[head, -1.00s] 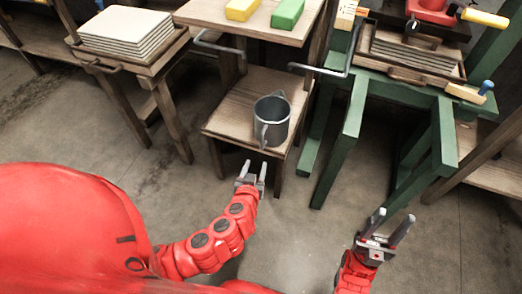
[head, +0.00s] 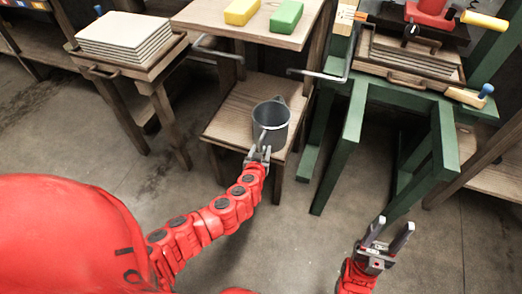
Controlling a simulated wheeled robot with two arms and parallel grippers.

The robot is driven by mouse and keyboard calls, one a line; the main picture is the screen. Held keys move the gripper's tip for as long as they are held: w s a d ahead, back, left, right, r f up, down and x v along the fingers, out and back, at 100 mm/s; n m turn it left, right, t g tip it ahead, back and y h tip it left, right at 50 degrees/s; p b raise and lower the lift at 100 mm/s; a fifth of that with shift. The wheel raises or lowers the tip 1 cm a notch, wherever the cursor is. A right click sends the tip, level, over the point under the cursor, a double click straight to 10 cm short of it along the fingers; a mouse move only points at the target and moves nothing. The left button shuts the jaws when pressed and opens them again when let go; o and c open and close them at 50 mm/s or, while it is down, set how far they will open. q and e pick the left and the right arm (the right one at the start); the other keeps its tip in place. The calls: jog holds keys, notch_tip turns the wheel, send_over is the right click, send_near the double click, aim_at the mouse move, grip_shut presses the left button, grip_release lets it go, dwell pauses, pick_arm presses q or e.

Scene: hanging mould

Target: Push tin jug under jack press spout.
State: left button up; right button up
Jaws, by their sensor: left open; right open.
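The grey tin jug (head: 272,119) stands upright on the lower wooden shelf of the middle stand, near its front edge. My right gripper (head: 389,236) is open and empty over the floor at the lower right. The jack press (head: 432,12) is partly in view on the green stand at the upper right. Its spout cannot be made out clearly.
The middle stand's upper board (head: 250,22) holds a yellow block (head: 241,11) and a green block (head: 286,15). Metal bar handles (head: 325,76) jut out beside it. Green legs (head: 341,145) stand to the right. A stack of white slabs (head: 130,40) sits on the left table. The floor in front is clear.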

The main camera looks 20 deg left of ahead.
pick_arm(q)
grip_shut()
dwell(1.4)
